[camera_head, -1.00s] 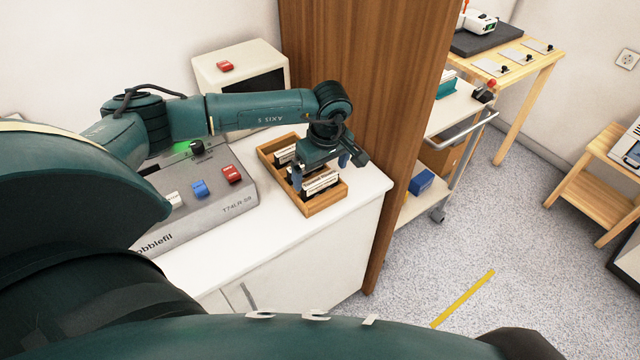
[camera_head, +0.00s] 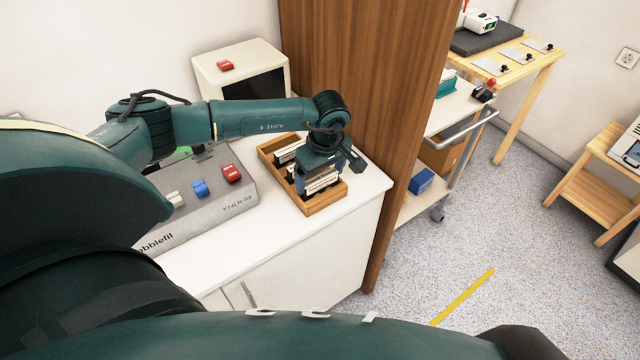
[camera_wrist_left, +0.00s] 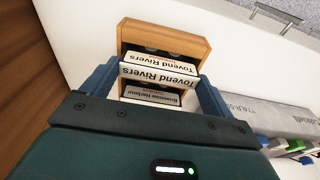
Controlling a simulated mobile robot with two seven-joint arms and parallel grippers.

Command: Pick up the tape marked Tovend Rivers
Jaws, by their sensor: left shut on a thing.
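The tape marked Tovend Rivers (camera_wrist_left: 158,75) shows its white label upside down in the left wrist view, between the two blue fingers of my left gripper (camera_wrist_left: 155,82). The fingers are shut on its ends. A second line reading Tovend Rivers (camera_wrist_left: 163,59) shows just behind; I cannot tell whether it is another face or another tape. In the head view my left gripper (camera_head: 325,178) is low over the front part of a wooden tray (camera_head: 309,208). Its fingers partly hide the tapes there. My right gripper is not in view.
A tape reading Brimmen Harbour (camera_wrist_left: 152,96) is beside the held one. More tapes (camera_head: 288,153) stand in the tray's back part. A grey device (camera_head: 215,195) with coloured buttons is left of the tray, a brown wooden panel (camera_head: 365,80) right of it.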

